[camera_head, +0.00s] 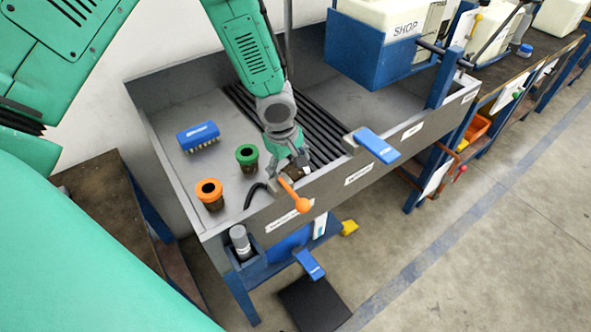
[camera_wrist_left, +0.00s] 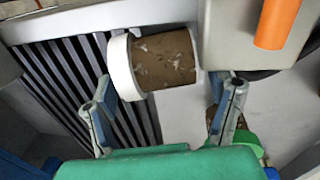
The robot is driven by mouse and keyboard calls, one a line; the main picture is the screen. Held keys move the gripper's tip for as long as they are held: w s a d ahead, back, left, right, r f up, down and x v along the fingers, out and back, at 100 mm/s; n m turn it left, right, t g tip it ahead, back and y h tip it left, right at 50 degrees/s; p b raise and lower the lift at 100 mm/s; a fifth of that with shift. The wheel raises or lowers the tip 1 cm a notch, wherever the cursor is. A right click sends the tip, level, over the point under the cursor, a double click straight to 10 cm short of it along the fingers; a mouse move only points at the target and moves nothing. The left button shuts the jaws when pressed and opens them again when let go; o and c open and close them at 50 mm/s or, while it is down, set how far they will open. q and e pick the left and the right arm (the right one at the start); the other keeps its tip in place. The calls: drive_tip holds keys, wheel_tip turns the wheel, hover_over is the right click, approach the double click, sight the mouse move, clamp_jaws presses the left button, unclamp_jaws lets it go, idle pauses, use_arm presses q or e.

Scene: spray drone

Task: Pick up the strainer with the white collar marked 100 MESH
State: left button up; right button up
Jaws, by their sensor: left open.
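In the left wrist view, a strainer with a white collar (camera_wrist_left: 123,68) and a brown, speckled mesh body (camera_wrist_left: 165,60) lies just ahead of my left gripper (camera_wrist_left: 165,90). The fingers are open, one on each side and slightly short of it. No marking is legible on the collar. In the head view my left gripper (camera_head: 287,158) is low at the front of the grey sink and mostly hides this strainer. A green-collared strainer (camera_head: 246,153) and an orange-collared strainer (camera_head: 209,188) stand to its left. My right gripper is not in view.
An orange-handled valve (camera_head: 295,196) sits at the sink's front rim, close to my left gripper. A black hose (camera_head: 254,193) lies beside it. A blue brush (camera_head: 198,135) lies further left. A blue lever (camera_head: 376,145) is on the rim to the right, near a slatted black grate (camera_head: 318,140).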

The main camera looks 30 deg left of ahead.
use_arm(q)
drive_tip(key=shift+a+f, duration=0.1)
drive_tip(key=shift+f, duration=0.05)
drive_tip(key=c, duration=1.2)
